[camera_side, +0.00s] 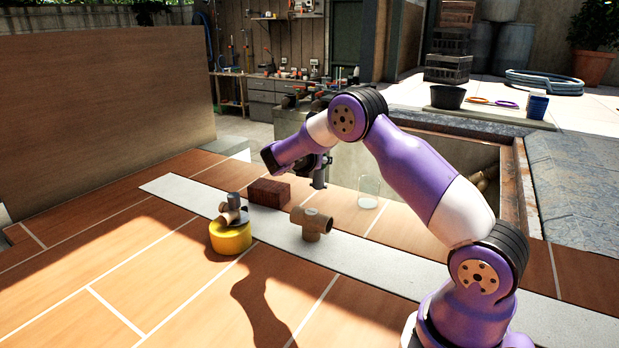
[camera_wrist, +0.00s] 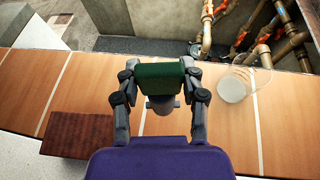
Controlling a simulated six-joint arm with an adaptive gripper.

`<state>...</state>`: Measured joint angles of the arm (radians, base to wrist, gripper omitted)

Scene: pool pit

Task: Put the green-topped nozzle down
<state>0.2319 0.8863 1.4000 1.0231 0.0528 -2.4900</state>
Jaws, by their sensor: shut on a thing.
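The green-topped nozzle is held in my gripper (camera_side: 318,168). In the wrist view its green top (camera_wrist: 160,76) sits between the two fingers of my gripper (camera_wrist: 161,80), with its grey body (camera_wrist: 162,104) showing below the green. In the side view only the grey lower part of the nozzle (camera_side: 319,181) shows, pointing down; the green top is hidden there. It appears to hang above the far part of the orange-brown deck, between the brick and the clear glass; its exact height is unclear.
A dark red brick (camera_side: 269,192) lies left of the nozzle, and a clear glass (camera_side: 369,188) stands right. A tan tee fitting (camera_side: 311,224) is nearer on the grey strip. A yellow round block (camera_side: 230,238) bears small fittings. Pipes (camera_wrist: 275,30) lie beyond the deck's far edge.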

